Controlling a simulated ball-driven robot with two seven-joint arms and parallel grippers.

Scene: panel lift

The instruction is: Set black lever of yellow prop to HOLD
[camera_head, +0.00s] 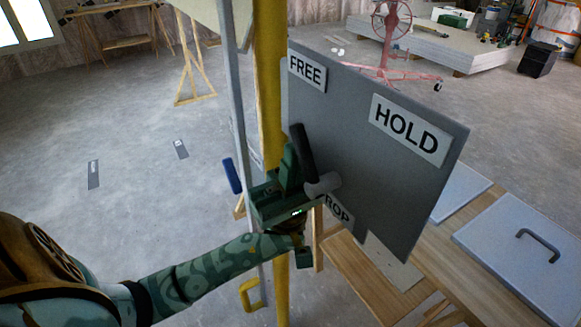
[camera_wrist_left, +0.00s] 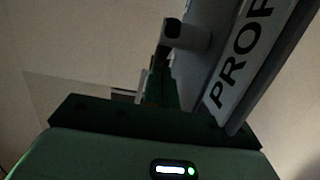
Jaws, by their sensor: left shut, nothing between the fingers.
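The yellow prop (camera_head: 268,75) stands upright in the middle of the head view. A grey board (camera_head: 355,150) on it bears a FREE label (camera_head: 307,71), a HOLD label (camera_head: 408,130) and a partly hidden PROP label (camera_head: 338,207). The black lever (camera_head: 301,148) rises from a grey hub (camera_head: 325,184) and leans up-left, toward FREE. My left gripper (camera_head: 289,160) is shut and empty, just left of the lever; I cannot tell if they touch. In the left wrist view the dark lever (camera_wrist_left: 172,25) shows beyond the fingers (camera_wrist_left: 159,82). My right gripper is not in view.
A grey upright (camera_head: 235,100) and a blue handle (camera_head: 232,176) are left of the prop. A wooden bench (camera_head: 447,268) with a grey panel (camera_head: 500,245) stands at lower right. A yellow handle (camera_head: 250,295) is low near the prop. Floor at left is mostly clear.

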